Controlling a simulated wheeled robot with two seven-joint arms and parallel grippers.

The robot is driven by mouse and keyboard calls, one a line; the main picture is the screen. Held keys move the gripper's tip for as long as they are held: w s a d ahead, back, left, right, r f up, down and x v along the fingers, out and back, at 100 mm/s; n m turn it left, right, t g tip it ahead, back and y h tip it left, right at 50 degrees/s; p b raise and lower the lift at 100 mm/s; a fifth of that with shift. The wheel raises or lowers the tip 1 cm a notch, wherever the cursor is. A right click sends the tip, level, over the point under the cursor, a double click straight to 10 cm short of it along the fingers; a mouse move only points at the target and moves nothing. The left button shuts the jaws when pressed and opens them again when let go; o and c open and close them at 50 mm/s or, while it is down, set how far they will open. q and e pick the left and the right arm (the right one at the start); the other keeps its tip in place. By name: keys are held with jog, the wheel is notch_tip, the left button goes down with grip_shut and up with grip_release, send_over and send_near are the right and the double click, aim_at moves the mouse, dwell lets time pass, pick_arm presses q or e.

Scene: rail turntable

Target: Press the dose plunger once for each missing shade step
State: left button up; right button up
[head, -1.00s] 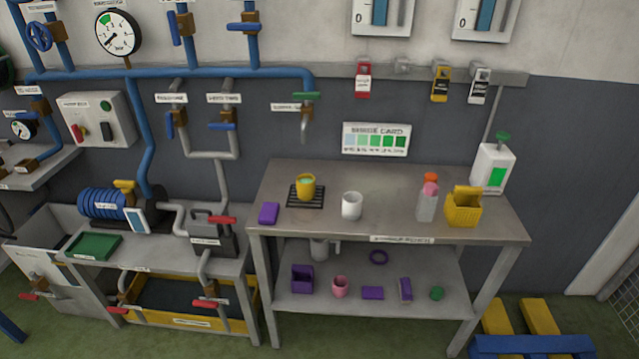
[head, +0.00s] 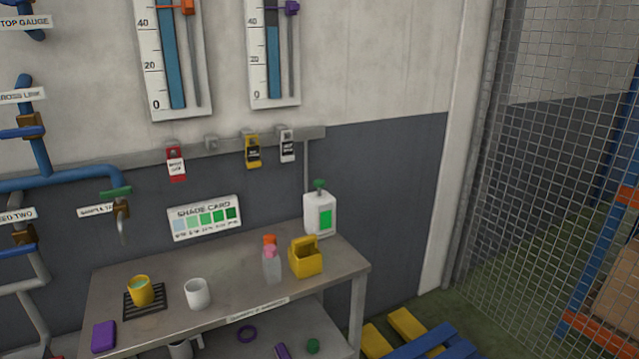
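The white dose bottle (head: 312,214) with a green label stands at the back right end of the metal bench (head: 240,273). Its green plunger (head: 319,184) sticks up on top. The shade card (head: 204,218) hangs on the wall left of it, with a row of steps from pale to dark green. A yellow cup (head: 141,293) with pale green liquid stands on a black grate (head: 131,306) under the sample tap (head: 122,212). Neither of my grippers is in view.
A white cup (head: 198,294), a clear bottle with a pink top (head: 271,266), a yellow caddy (head: 306,258) and a purple block (head: 104,336) are on the bench. A wire mesh fence (head: 560,170) stands at right. Yellow and blue pallets (head: 420,336) lie on the floor.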

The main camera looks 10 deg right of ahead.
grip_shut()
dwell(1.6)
